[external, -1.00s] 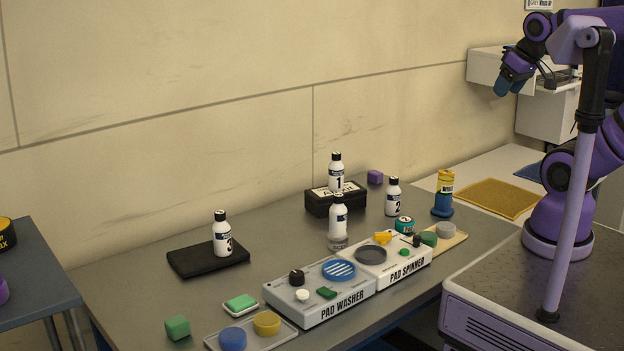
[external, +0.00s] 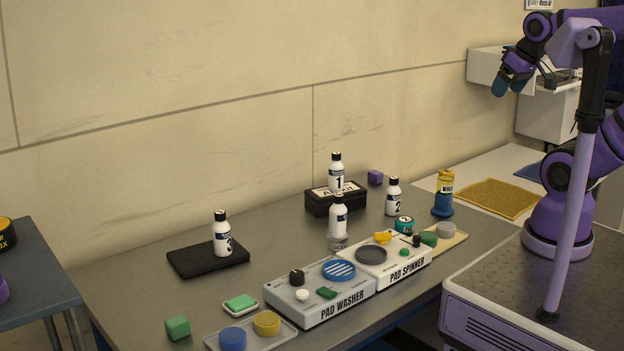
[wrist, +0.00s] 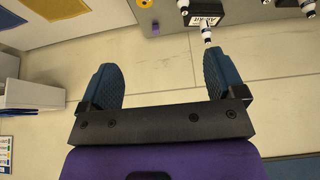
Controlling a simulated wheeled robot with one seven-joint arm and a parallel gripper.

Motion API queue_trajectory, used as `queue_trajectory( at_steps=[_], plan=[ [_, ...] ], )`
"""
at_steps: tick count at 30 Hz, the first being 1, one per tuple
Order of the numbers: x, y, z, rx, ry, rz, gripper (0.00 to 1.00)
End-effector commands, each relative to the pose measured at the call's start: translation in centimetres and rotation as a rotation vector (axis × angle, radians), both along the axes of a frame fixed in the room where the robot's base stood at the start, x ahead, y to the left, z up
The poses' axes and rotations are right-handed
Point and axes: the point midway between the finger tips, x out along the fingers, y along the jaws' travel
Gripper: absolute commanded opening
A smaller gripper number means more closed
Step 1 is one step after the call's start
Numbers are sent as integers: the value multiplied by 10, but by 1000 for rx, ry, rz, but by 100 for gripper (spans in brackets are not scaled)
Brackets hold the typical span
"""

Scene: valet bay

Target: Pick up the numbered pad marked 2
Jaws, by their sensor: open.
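No pad with a readable 2 shows. A white bottle marked 2 (external: 393,197) stands upright on the grey table, right of the black box. A small teal round piece (external: 404,224) behind the pad spinner has a pale mark too small to read. A blue pad (external: 232,339) and a yellow pad (external: 267,323) lie in a clear tray (external: 287,338) at the front. My gripper (external: 507,88) is high at the upper right, open and empty, far from the table things. In the wrist view its fingers (wrist: 163,85) are spread with wall between them.
Bottle 1 (external: 336,172) stands on a black box (external: 322,205); bottle 3 (external: 222,234) stands on a black slab (external: 190,262). A purple cube (external: 375,177) sits behind.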

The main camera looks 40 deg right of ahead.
Motion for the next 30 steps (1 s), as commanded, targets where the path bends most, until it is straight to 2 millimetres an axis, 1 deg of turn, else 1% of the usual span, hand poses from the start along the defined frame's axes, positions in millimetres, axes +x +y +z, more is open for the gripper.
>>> queue_trajectory(
  at_steps=[4, 7, 11, 14, 18, 23, 29, 30],
  plan=[
    [1, 0, 0, 0, 2, 1, 89],
    [9, 2, -3, 0, 15, 9, 89],
    [31, 8, -12, 1, 51, 31, 89],
    [54, 15, -24, 0, 87, 53, 89],
    [85, 26, -44, -3, 134, 83, 89],
    [118, 41, -74, -8, 189, 118, 89],
    [152, 63, -118, -17, 257, 162, 89],
    [158, 68, -128, -20, 270, 169, 89]
  ],
)
